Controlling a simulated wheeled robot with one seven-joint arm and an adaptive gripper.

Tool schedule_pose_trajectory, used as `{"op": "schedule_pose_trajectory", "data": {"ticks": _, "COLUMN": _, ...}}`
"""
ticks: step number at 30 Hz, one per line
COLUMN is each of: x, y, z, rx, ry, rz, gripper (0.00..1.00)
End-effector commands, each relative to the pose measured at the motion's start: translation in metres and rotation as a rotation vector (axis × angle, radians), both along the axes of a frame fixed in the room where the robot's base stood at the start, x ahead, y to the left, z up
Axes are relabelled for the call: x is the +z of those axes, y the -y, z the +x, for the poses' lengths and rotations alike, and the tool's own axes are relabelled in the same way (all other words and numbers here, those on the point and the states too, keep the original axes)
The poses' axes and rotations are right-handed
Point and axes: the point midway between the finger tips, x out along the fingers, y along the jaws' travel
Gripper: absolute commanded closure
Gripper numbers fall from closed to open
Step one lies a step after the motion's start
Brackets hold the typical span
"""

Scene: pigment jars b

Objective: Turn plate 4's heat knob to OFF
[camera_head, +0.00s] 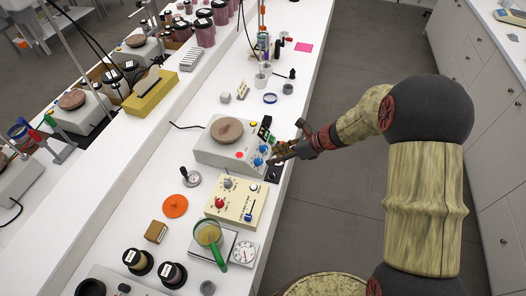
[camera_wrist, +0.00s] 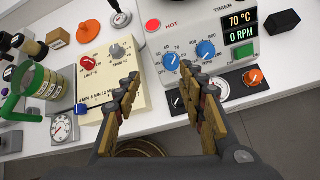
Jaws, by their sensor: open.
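A white hotplate (camera_head: 215,151) with a round brown top stands on the bench. Its front panel, seen in the wrist view (camera_wrist: 190,22), has two blue knobs: a left knob (camera_wrist: 171,62) and a right knob (camera_wrist: 206,49). Numbers ring both knobs; I cannot tell their exact settings. A display (camera_wrist: 241,26) reads 70 °C and 0 RPM, and a red light (camera_wrist: 153,25) sits by the word HOT. I cannot read any plate number. My gripper (camera_head: 280,152) is open and empty at the panel's front; its fingers (camera_wrist: 168,92) are spread below the blue knobs.
A cream box (camera_wrist: 108,66) with a red knob and a grey knob stands left of the hotplate. A dark strip (camera_wrist: 233,81) with a dial and an orange knob lies before the panel.

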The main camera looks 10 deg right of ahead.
Motion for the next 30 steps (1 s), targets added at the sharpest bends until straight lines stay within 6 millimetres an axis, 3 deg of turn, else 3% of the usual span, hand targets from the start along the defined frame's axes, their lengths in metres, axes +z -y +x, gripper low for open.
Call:
{"op": "schedule_pose_trajectory", "data": {"ticks": 8, "x": -0.025, "y": 0.006, "z": 0.017, "rx": -0.182, "ry": -0.127, "rz": 0.099, "gripper": 0.6}}
{"op": "schedule_pose_trajectory", "data": {"ticks": 21, "x": -0.065, "y": -0.035, "z": 0.036, "rx": -0.183, "ry": -0.129, "rz": 0.1, "gripper": 0.6}}
{"op": "schedule_pose_trajectory", "data": {"ticks": 30, "x": -0.076, "y": -0.046, "z": 0.041, "rx": -0.184, "ry": -0.128, "rz": 0.1, "gripper": 0.6}}
